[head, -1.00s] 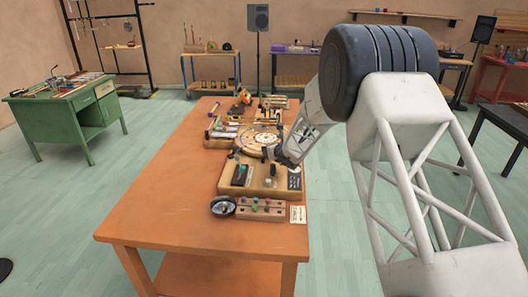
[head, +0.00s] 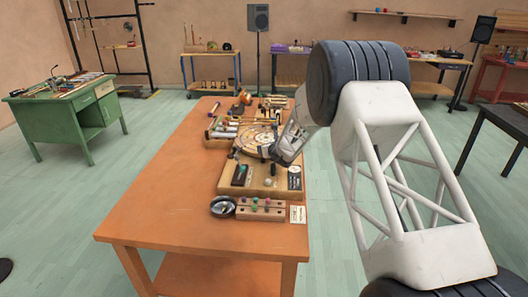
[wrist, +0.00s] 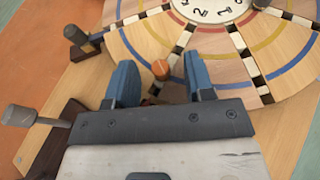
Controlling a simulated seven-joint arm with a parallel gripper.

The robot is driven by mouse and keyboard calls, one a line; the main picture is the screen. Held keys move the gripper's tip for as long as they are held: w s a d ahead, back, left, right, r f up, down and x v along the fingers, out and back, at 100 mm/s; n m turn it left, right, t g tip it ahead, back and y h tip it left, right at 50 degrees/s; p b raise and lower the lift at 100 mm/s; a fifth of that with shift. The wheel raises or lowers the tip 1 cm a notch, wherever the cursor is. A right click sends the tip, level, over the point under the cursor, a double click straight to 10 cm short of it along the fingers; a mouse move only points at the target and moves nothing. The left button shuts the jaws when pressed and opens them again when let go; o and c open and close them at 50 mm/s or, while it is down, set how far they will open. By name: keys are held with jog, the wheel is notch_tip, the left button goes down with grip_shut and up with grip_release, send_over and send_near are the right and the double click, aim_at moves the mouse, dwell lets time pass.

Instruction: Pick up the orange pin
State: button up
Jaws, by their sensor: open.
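The orange pin (wrist: 161,69) shows its round orange top in the wrist view. It stands at the edge of a round wooden board (wrist: 207,77) with coloured arcs and a numbered white dial. My gripper (wrist: 159,80) is open, with one blue finger on each side of the pin in the picture. The pin appears slightly beyond the fingertips, and I cannot tell whether they touch it. In the head view my gripper (head: 274,152) is over the right side of the board (head: 251,139), and the pin cannot be made out there.
A dark-headed peg (wrist: 75,37) stands left of the fingers and a grey knob (wrist: 18,115) further left. In the head view, a black dish (head: 222,206) and a block with coloured knobs (head: 260,209) sit nearer on the orange table (head: 160,210). The table's left side is clear.

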dwell(0.3)
grip_shut()
jog(key=shift+r, duration=0.1)
notch_tip(320, 180, up, 10)
dwell(0.8)
dwell(0.5)
jog(key=shift+s, duration=0.1)
